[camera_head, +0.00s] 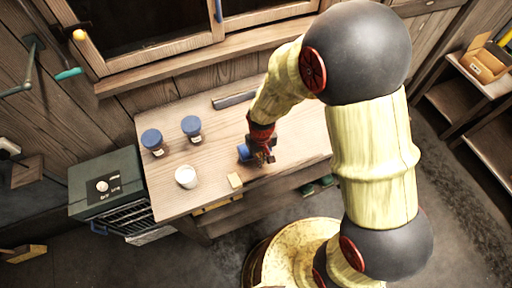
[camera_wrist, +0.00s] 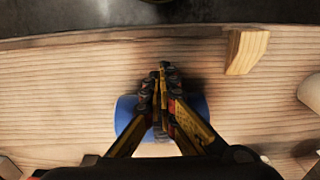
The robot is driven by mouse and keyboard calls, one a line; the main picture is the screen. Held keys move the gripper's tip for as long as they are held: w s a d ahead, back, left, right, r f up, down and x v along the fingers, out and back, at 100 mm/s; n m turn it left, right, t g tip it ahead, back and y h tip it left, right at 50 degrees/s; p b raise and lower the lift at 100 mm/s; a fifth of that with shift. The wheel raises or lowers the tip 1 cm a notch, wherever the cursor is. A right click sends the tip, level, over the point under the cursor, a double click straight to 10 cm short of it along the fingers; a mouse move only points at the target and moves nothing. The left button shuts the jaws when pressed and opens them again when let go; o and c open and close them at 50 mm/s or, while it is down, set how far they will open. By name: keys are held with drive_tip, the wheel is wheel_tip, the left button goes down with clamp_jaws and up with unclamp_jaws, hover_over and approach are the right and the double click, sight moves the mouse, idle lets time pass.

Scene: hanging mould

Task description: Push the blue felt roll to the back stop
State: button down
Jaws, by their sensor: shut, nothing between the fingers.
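The blue felt roll (camera_head: 243,152) lies on the wooden bench, partly hidden by my gripper in the head view. In the wrist view the blue roll (camera_wrist: 126,112) shows on both sides of my fingers, its middle covered by them. My gripper (camera_head: 268,158) is low over the bench at the roll; it also shows in the wrist view (camera_wrist: 162,70), fingers together and empty. I cannot tell whether the fingers touch the roll. A grey bar (camera_head: 235,99), which looks like the back stop, lies along the bench's back edge, with bare wood between it and the roll.
Two blue-lidded jars (camera_head: 152,141) (camera_head: 191,127) and a white cup (camera_head: 186,177) stand on the bench's left part. A small wooden block (camera_head: 235,181) sits near the front edge and in the wrist view (camera_wrist: 244,50). A dark green oven-like box (camera_head: 103,184) stands left of the bench.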

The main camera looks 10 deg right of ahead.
drive_tip(key=shift+w+a+b, duration=0.1)
drive_tip(key=shift+w+a, duration=0.9)
drive_tip(key=shift+w, duration=2.4)
drive_tip(key=shift+w+a+b, duration=0.1)
drive_tip(key=shift+w+a, duration=0.85)
drive_tip(key=shift+w, duration=2.5)
drive_tip(key=shift+w+a+b, duration=0.1)
drive_tip(key=shift+w+a, duration=0.9)
drive_tip(key=shift+w, duration=2.4)
drive_tip(key=shift+s, duration=0.1)
drive_tip(key=shift+s+d+r+p, duration=0.15)
drive_tip(key=shift+s+d, duration=0.05)
drive_tip(key=shift+s, duration=0.45)
drive_tip(key=shift+s+d+r+p, duration=0.1)
drive_tip(key=shift+s+d+r, duration=0.1)
drive_tip(key=shift+s, duration=0.4)
drive_tip(key=shift+s+d+r+p, duration=0.15)
drive_tip(key=shift+s, duration=0.5)
drive_tip(key=shift+r, duration=0.1)
wheel_tip(320, 180, up, 7)
drive_tip(key=s+p, duration=0.3)
drive_tip(key=p, duration=0.1)
drive_tip(key=shift+d, duration=0.45)
